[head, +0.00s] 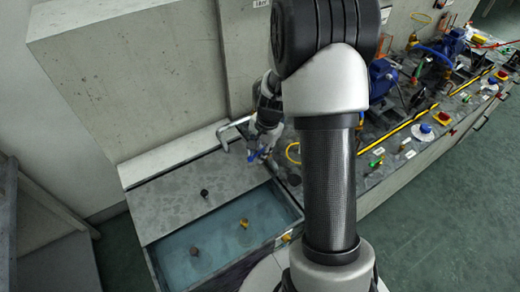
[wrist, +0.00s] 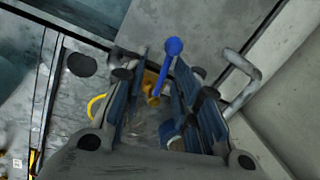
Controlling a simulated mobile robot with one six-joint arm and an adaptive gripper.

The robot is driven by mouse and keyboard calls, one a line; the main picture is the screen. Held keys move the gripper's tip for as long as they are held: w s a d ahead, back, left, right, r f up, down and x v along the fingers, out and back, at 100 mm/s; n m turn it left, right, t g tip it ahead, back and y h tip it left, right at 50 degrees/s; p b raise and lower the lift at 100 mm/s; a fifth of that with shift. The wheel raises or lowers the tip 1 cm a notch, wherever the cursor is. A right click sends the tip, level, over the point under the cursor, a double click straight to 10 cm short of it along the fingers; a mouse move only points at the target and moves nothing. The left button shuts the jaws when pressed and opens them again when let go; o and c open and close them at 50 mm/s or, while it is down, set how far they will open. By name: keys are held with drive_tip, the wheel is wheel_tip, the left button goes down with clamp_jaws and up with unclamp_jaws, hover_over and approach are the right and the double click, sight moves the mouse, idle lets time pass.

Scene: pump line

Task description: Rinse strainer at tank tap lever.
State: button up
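The tap lever (wrist: 164,70) is a blue stick with a round blue knob, rising from a brass tap body (wrist: 152,88) in the wrist view. My gripper (wrist: 160,65) is open, its two fingers on either side of the lever with visible gaps. Whether either finger touches it I cannot tell. In the head view my gripper (head: 258,153) hangs by the tank's back right corner, partly hidden by my arm. The tank (head: 220,237) holds bluish water. I cannot make out a strainer for certain in either view.
A bent grey pipe (head: 235,127) stands close to my gripper; it also shows in the wrist view (wrist: 243,85). A grey lid (head: 175,200) covers the tank's back part. A bench (head: 400,150) with blue pumps runs to the right. Concrete walls stand behind.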

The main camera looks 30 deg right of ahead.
wheel_tip(320, 180, up, 11)
drive_tip(key=s+d, duration=0.1)
drive_tip(key=shift+s, duration=0.4)
